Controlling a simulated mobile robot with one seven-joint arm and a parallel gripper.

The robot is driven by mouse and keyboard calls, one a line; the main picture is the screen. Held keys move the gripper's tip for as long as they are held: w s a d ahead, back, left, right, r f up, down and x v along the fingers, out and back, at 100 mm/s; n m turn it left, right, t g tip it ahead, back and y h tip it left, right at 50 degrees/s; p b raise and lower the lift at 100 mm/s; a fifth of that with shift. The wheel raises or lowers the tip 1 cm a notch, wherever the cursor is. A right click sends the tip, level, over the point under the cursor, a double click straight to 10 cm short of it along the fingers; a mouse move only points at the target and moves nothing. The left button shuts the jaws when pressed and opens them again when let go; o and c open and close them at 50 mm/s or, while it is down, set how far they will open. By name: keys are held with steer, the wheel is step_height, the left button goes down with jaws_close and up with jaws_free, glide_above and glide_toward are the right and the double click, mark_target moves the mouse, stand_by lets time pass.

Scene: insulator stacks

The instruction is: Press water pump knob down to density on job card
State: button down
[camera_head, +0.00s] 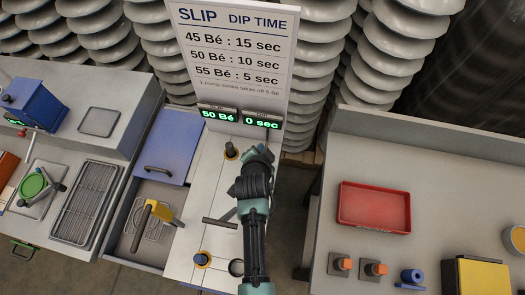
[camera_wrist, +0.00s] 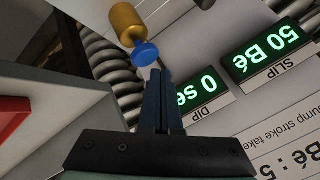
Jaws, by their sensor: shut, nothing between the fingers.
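My gripper (camera_head: 262,152) is shut and empty, above the white bench just in front of the displays. Its closed fingers (camera_wrist: 157,78) also show in the wrist view. A brass cylinder (camera_wrist: 127,22) with a blue round end (camera_wrist: 146,53) is just beyond the fingertips, with no clear contact. In the head view, a dark knob with an orange ring (camera_head: 231,151) stands left of my gripper; another blue knob (camera_head: 202,258) is nearer the front. I cannot tell which is the pump knob. The slip display (camera_head: 218,115) reads 50 Bé and the dip display (camera_head: 262,121) 0 sec. No job card is clearly readable.
The sign (camera_head: 236,50) lists dip times and mentions the pump stroke. An open drawer (camera_head: 135,247) and a yellow block with a handle (camera_head: 160,211) lie left. The right bench holds a red tray (camera_head: 374,225) and orange-capped buttons (camera_head: 342,264). Insulator stacks stand behind.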

steer(key=shift+f, duration=0.1)
stand_by(0.7)
steer(key=shift+f+b, duration=0.35)
steer(key=shift+b, duration=0.05)
steer(key=shift+f+b, duration=0.85)
steer(key=shift+f, duration=0.1)
stand_by(0.8)
steer(key=shift+s, duration=0.1)
steer(key=shift+r+p, duration=1.15)
steer(key=shift+r, duration=0.15)
steer(key=shift+r, duration=0.1)
step_height(320, 180, up, 5)
steer(key=p, duration=0.4)
stand_by(0.6)
